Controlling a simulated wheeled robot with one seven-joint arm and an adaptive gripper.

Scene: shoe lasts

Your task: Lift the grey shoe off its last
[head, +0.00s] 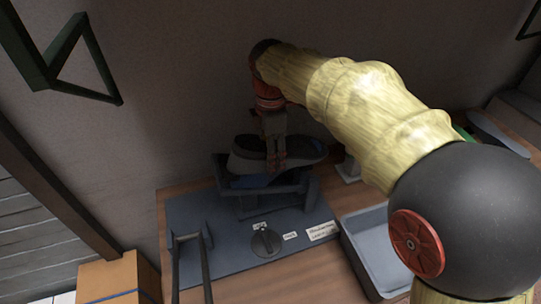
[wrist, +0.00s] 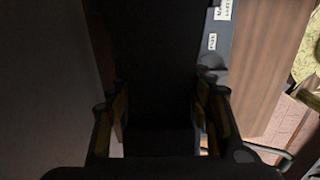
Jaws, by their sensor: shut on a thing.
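The grey shoe (head: 247,160) sits on a dark stand (head: 308,195) at the back of the bench in the head view. A bluish part (head: 250,182) shows under the shoe. I cannot make out the last itself. My gripper (head: 277,163) reaches down from above and is shut on the shoe near its middle. In the wrist view the two fingers of my gripper (wrist: 160,125) stand on either side of a dark surface that fills the space between them. That view is too dark to show the grip clearly.
A grey tray (head: 372,262) stands at the right, beneath my arm. A cardboard box (head: 115,275) is at the lower left. The wall is close behind the shoe.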

